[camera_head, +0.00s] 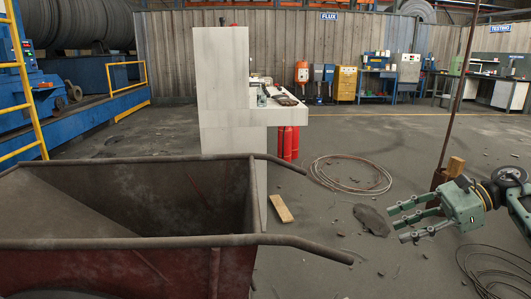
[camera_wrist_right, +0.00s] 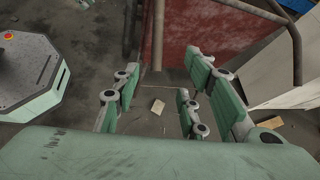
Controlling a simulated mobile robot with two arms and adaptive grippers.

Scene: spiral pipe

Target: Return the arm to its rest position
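My right gripper (camera_head: 408,220) comes in from the right edge of the head view. Its green fingers are spread apart, with nothing between them, and point left over the concrete floor. In the right wrist view, the same gripper (camera_wrist_right: 155,100) has its fingers apart, with floor showing between them. The gripper is to the right of the dark red cart (camera_head: 130,243) and apart from its handle. My left gripper is not in the head view.
The cart's handle (camera_head: 310,247) reaches toward the gripper. A wooden block (camera_head: 281,208), a coil of wire (camera_head: 350,174) and a dark stone (camera_head: 371,220) lie on the floor. A thin rusty pole (camera_head: 459,90) stands behind the gripper. A white block wall (camera_head: 222,90) stands behind the cart.

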